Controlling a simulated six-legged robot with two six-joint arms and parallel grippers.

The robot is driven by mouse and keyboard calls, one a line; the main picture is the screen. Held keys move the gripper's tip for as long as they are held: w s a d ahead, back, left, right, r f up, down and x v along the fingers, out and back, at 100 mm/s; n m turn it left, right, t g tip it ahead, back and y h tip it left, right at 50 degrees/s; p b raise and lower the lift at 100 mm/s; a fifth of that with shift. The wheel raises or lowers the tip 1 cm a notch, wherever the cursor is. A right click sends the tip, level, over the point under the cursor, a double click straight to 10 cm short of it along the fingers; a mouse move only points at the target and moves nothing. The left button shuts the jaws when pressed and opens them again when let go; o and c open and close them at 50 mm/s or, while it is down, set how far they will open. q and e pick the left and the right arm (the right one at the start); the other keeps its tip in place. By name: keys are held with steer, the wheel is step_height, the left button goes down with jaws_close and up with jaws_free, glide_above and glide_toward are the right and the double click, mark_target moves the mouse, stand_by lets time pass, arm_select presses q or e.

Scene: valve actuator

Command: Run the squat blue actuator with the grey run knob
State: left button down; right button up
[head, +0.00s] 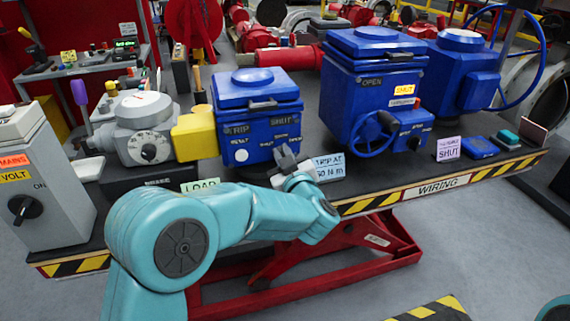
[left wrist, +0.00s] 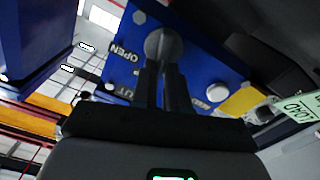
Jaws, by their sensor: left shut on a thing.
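The squat blue actuator (head: 258,120) stands on the bench, left of the taller blue actuator, with TRIP and SHUT lettering on its front. Its blue face (left wrist: 125,70) fills the middle of the left wrist view, with OPEN lettering and a white round button (left wrist: 216,92). My left gripper (head: 287,160) is at the lower right of this face. In the left wrist view its two dark fingers (left wrist: 161,80) are shut on the round grey knob (left wrist: 160,43). The fingers hide part of the knob, and any pointer mark is not readable.
A taller blue actuator (head: 372,85) with a blue handwheel (head: 372,134) stands to the right. A card reading TRIP AT 60 N m (head: 329,167) is close beside my gripper. A yellow block (head: 196,134) and a grey dial unit (head: 143,130) are at the left.

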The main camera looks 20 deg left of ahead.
arm_select(q)
steer(key=n+b, duration=0.2)
steer(key=shift+s+a+f+b, duration=0.1)
steer(key=shift+a+f+b, duration=0.1)
steer(key=shift+f+b, duration=0.15)
steer(key=shift+s+a+n+b, duration=0.1)
steer(key=shift+n+b, duration=1.1)
steer(key=shift+n, duration=0.3)
steer(key=c, duration=1.1)
jaws_free()
steer(key=shift+c, duration=0.2)
steer(key=shift+s+r, duration=0.1)
steer(key=v, duration=1.6)
